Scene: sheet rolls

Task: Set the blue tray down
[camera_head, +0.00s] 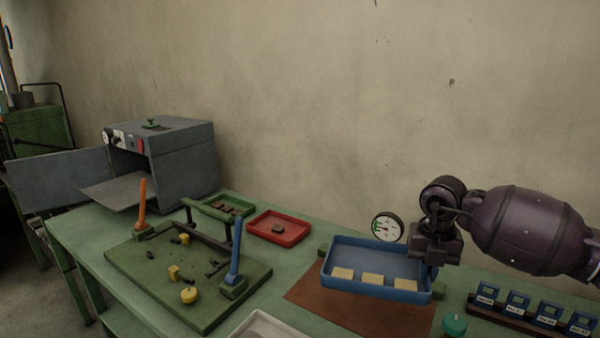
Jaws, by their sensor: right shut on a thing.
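The blue tray (400,293) is in the right half of the head view, level, over the brown mat (330,304). Several cream blocks (372,279) lie in a row inside it along its near side. My right gripper (430,271) reaches in from the right and is shut on the tray's right end wall. Its fingertips are partly hidden by the gripper body and the rim. I cannot tell whether the tray's underside touches the mat or hangs slightly above it. My left gripper is out of view.
A dial gauge (387,227) stands behind the tray. A rack of blue labelled blocks (516,302) and a teal knob (454,324) are at right. A red tray (279,229), green fixture board (189,285) and grey oven (180,165) are left.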

